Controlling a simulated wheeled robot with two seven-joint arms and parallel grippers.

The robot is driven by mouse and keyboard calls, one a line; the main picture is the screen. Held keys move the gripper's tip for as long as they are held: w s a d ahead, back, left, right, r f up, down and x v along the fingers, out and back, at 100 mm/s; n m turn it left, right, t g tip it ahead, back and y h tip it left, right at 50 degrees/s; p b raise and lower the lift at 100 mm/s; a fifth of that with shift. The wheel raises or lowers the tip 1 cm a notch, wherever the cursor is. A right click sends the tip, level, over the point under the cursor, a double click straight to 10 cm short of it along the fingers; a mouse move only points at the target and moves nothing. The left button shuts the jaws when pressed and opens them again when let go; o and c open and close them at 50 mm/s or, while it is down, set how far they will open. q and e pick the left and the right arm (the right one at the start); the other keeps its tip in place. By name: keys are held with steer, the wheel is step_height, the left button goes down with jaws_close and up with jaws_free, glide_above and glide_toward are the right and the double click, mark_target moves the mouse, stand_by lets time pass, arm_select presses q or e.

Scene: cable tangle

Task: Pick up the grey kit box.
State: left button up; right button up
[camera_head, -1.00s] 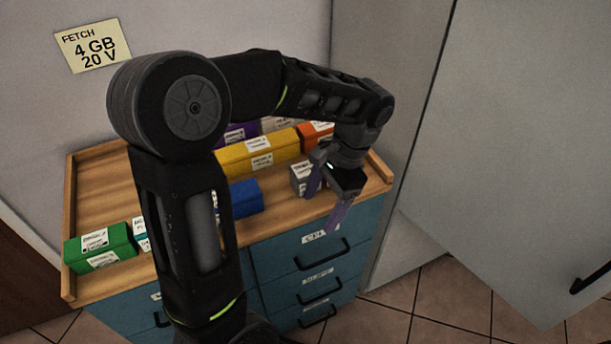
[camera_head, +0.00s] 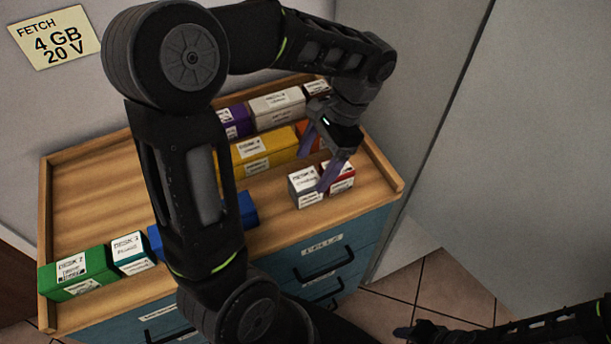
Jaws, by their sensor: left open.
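The grey kit box (camera_head: 303,190), small with white labels, sits near the front right of the wooden cabinet top. My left gripper (camera_head: 321,162) is open and points down. Its near finger overlaps the right side of the grey box in the picture, in front of the red box. Its far finger is farther back, near the orange box. I cannot tell whether a finger touches the grey box. Nothing is held. My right gripper (camera_head: 422,332) shows dark and low at the lower right, away from the cabinet; its jaws are unclear.
A red box (camera_head: 343,174) stands close to the grey box's right. Yellow (camera_head: 262,153), orange (camera_head: 318,131), purple (camera_head: 236,123) and pale (camera_head: 277,106) boxes stand behind. Blue (camera_head: 246,209), teal (camera_head: 133,252) and green (camera_head: 75,274) boxes are leftward. A raised wooden rim (camera_head: 384,165) edges the right.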

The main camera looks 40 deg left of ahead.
mark_target(306, 179)
arm_select(q)
steer(key=shift+s+d, duration=0.1)
steer(key=shift+s, duration=0.05)
steer(key=shift+b+x, duration=0.3)
steer(key=shift+x, duration=0.95)
steer(key=shift+f, duration=0.1)
steer(key=shift+s+f, duration=0.1)
steer(key=shift+f, duration=0.1)
steer(key=x, duration=0.3)
steer(key=p+x, duration=0.1)
steer(key=shift+a+f, duration=0.25)
steer(key=shift+a, duration=0.1)
steer(key=shift+c, duration=0.2)
